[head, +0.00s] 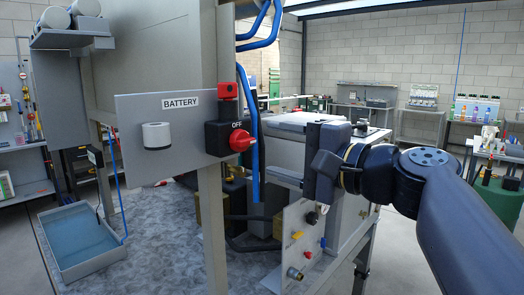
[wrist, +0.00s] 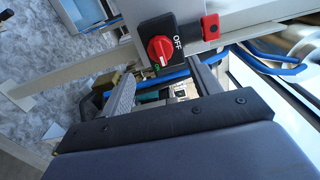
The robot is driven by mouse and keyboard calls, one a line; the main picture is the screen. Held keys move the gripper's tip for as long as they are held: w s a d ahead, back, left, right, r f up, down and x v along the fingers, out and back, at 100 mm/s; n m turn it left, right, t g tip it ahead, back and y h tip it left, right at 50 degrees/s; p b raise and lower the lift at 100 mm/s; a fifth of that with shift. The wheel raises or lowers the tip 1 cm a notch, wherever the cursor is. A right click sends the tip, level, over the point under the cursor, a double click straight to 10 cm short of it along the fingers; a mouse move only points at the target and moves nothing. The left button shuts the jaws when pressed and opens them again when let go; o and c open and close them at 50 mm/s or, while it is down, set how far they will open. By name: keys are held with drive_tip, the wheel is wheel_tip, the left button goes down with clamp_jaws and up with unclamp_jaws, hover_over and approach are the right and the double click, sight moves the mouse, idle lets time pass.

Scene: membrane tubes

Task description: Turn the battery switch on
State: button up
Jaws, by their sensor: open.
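The battery switch has a red rotary knob (head: 241,140) on a black housing (head: 217,138), fixed to a grey panel (head: 185,110) marked BATTERY. The label OFF shows above the knob. In the wrist view the knob (wrist: 160,50) and its housing (wrist: 182,36) are ahead of the fingertips, with OFF on one side and a small green mark near the knob's lower end. My gripper (head: 284,152) is to the right of the switch in the head view, apart from it. Its two fingers (wrist: 163,80) are open and empty.
A red block (head: 227,90) sits just above the switch, and a white round knob (head: 156,135) is left on the panel. Blue pipes (head: 256,150) run between the switch and my gripper in the head view. A small valve panel (head: 300,245) stands below my gripper.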

sight(249, 143)
drive_tip(key=shift+v, duration=1.9)
drive_tip(key=shift+a, duration=0.1)
drive_tip(key=p+x, duration=0.1)
drive_tip(key=x, duration=0.9)
drive_tip(key=shift+w+a+p, duration=0.25)
drive_tip(key=shift+a+p, duration=0.05)
drive_tip(key=shift+p, duration=0.05)
drive_tip(key=shift+d, duration=0.1)
